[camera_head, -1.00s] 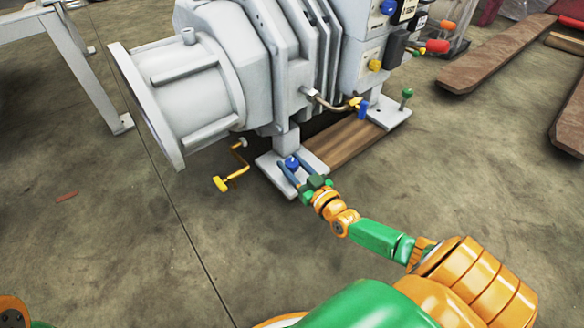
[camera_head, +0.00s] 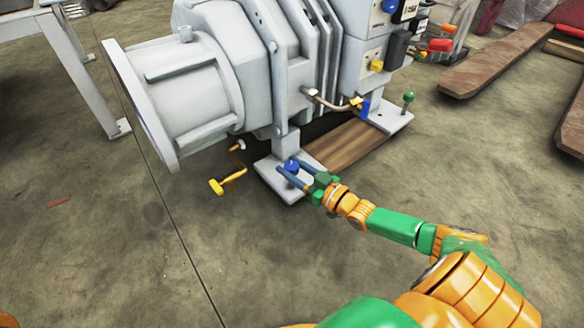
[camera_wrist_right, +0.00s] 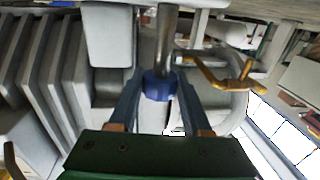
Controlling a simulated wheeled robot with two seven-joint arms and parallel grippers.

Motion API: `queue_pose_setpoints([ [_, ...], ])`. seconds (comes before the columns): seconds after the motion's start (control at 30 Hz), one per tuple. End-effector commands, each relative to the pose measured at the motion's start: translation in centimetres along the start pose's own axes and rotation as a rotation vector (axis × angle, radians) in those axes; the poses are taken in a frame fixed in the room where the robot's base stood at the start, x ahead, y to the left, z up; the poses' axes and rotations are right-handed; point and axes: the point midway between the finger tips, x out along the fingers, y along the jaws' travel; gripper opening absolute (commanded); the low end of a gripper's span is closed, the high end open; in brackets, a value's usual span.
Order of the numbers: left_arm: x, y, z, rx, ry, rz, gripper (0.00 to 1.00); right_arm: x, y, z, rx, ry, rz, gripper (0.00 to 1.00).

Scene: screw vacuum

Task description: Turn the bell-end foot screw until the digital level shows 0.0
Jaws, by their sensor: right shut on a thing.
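The blue-headed foot screw (camera_head: 291,166) stands on the pale foot plate (camera_head: 283,186) under the flanged bell end (camera_head: 150,105) of the grey vacuum machine. My right gripper (camera_head: 290,168) is shut on this blue head, with one finger on each side. In the right wrist view the blue head (camera_wrist_right: 158,86) sits between the two dark blue fingertips, with a metal shaft beyond it. I cannot make out a digital level or its reading in these views. My left gripper is not in view.
A yellow crank handle (camera_head: 230,180) sticks out left of the foot plate. A green-headed screw (camera_head: 408,98) stands on the far foot plate. A wooden board (camera_head: 350,145) lies under the machine. A white frame leg (camera_head: 90,80) stands at left; the front floor is clear.

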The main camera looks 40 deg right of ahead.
Motion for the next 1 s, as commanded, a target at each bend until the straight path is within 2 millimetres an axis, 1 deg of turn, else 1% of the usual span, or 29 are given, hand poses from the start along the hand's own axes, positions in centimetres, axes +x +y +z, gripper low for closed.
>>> queue_pose_setpoints([
  [0.03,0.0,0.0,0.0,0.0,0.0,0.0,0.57,0.1,0.0,-0.1,0.002,0.003,0.001,0.56],
  [0.07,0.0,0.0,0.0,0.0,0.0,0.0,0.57,0.1,0.0,-0.1,0.002,0.003,0.001,0.64],
  [0.1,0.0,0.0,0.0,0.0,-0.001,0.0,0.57,0.0,0.0,-0.1,0.001,0.003,0.001,0.75],
  [0.13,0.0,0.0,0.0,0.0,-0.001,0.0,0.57,0.0,0.0,-0.1,0.001,0.003,0.001,0.78],
  [0.37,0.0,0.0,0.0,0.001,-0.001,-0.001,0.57,0.0,0.0,-0.1,0.001,0.002,0.001,0.78],
  [0.43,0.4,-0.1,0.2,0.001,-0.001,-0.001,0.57,-0.3,0.0,-0.2,0.001,0.0,0.001,0.78],
  [0.47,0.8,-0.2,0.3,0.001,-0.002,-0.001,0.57,-0.7,0.0,-0.3,0.001,-0.002,0.002,0.78],
  [0.6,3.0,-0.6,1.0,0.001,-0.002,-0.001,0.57,-3.8,0.0,-0.7,0.001,-0.004,0.002,0.78],
  [0.73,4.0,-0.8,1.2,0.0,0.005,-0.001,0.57,-6.1,0.0,-0.4,0.001,-0.002,0.001,0.78],
  [0.83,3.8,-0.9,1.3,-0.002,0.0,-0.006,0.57,-7.0,0.0,-0.2,0.001,0.0,0.0,0.78],
  [1.0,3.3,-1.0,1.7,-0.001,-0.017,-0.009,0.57,-7.1,0.0,0.0,0.001,0.002,0.0,0.78],
])
